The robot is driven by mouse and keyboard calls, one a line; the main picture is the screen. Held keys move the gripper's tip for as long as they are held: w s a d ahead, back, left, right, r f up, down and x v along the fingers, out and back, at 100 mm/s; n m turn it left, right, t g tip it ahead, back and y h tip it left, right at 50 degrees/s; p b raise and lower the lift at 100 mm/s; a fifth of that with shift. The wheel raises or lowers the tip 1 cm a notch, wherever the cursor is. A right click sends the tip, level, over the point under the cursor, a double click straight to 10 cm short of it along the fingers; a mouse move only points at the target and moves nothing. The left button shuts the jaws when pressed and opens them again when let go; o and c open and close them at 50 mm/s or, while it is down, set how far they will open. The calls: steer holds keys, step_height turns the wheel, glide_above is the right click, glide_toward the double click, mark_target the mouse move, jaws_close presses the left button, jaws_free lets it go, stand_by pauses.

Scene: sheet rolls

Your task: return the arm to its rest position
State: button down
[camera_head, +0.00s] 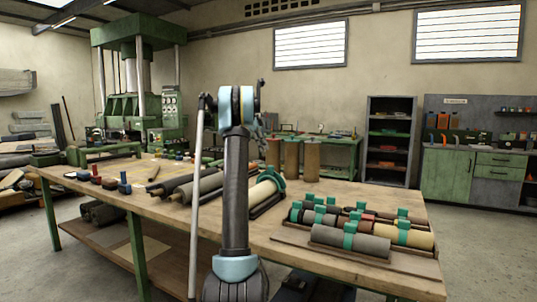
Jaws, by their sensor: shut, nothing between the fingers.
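My arm stands upright in the middle of the head view, in front of the wooden-topped workbench (150,172). Its dark link rises from a pale blue joint at the bottom to a pale blue and black joint above the bench. A small part of the arm shows behind and to the right of the upper link. My gripper's fingers cannot be made out; the arm itself hides what lies behind it. A rack of rolls with teal bands (345,237) lies on the right of the bench.
Long dark and grey rolls (198,186) lie mid-bench, partly behind my arm. Three brown upright rolls (291,158) stand at the back edge. A green press (140,85) stands at back left. Shelves (388,142) and green cabinets (447,173) line the back right. Floor is clear at right.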

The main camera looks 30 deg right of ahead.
steer(key=s+a+f+n+t+y, duration=0.1)
steer(key=s+a+f+n, duration=0.1)
steer(key=s+a+n, duration=0.7)
steer(key=s+a+f+n+t, duration=0.2)
steer(key=s+a+n, duration=0.2)
steer(key=s+a, duration=1)
steer(key=s+a+f+n+t+y, duration=0.1)
steer(key=s+a+f+n, duration=0.5)
steer(key=s+f, duration=0.6)
steer(key=s+a+f+n+t+y, duration=0.1)
steer(key=s+a+f+n, duration=0.5)
steer(key=s+a+f, duration=0.3)
steer(key=s+f, duration=0.3)
steer(key=f, duration=0.1)
steer(key=shift+s+f+y, duration=0.3)
steer(key=shift+s+f, duration=0.05)
steer(key=shift+s, duration=0.05)
